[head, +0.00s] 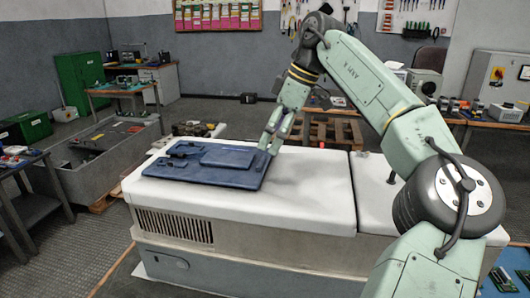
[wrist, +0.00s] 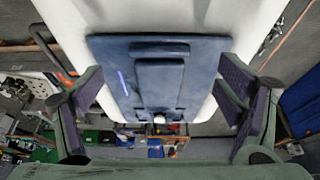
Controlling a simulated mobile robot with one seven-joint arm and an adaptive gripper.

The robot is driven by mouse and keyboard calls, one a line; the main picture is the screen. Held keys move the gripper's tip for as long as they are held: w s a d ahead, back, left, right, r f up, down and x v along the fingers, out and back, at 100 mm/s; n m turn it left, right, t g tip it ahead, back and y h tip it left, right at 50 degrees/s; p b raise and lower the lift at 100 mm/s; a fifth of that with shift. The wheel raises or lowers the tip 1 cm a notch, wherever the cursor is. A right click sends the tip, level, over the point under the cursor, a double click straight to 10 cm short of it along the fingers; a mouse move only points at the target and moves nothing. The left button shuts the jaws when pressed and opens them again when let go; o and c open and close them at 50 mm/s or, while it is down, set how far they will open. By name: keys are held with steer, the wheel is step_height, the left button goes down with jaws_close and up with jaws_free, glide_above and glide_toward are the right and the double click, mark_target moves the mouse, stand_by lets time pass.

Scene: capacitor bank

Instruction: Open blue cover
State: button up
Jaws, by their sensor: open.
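The blue cover (head: 215,161) lies flat on the left part of a long white-topped cabinet (head: 310,195). It has a raised rectangular panel and smaller raised parts along its left side. In the wrist view the blue cover (wrist: 115,75) shows between my fingers, with raised bars down its middle and a small pale spot at its lower edge. My gripper (head: 269,148) is at the right edge of the cover, pointing down. In the wrist view my gripper (wrist: 162,90) is open, with its fingers wide apart and nothing between them. I cannot tell whether a fingertip touches the cover.
A grey open bin (head: 105,150) stands on the floor at the left. A wooden pallet (head: 335,128) is behind the cabinet. Workbenches and a green cabinet (head: 80,78) line the back.

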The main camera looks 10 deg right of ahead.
mark_target(263, 159)
steer(key=x, duration=0.5)
steer(key=shift+f+p, duration=0.3)
steer(key=shift+p, duration=0.05)
steer(key=shift+c, duration=0.4)
steer(key=c, duration=1.6)
